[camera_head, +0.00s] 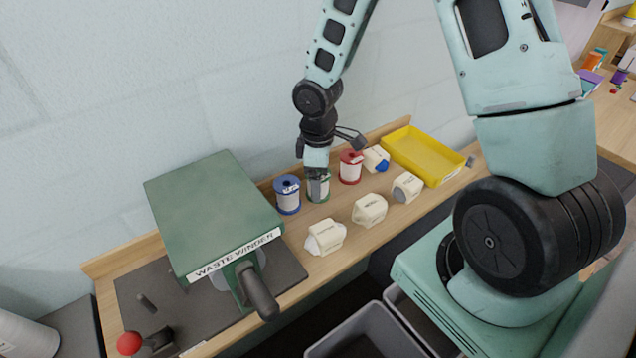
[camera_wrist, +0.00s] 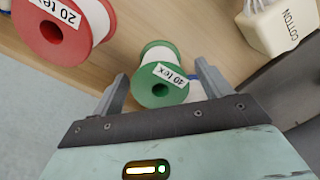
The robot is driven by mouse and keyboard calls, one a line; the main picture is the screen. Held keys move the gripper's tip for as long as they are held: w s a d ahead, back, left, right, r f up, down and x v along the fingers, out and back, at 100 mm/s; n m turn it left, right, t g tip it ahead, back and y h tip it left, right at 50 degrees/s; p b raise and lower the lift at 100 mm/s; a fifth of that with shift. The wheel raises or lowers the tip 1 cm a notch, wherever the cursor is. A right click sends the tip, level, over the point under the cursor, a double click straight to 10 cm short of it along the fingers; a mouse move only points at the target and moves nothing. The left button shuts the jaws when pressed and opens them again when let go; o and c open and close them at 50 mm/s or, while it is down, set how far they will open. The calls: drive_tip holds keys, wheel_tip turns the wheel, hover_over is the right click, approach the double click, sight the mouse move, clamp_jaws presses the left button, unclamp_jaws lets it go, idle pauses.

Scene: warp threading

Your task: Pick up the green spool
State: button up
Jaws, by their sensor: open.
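The blue spool (camera_head: 288,195) is close on the left, the red spool (camera_head: 350,167) close on the right. Cream packets, one a cotton packet (camera_wrist: 283,25), stand in front. A yellow tray (camera_head: 424,153) is at the right, the green waste winder (camera_head: 213,213) at the left.

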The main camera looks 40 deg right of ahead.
drive_tip(key=shift+f, duration=0.45)
drive_tip(key=c, duration=1.1)
drive_tip(key=shift+o, duration=0.2)
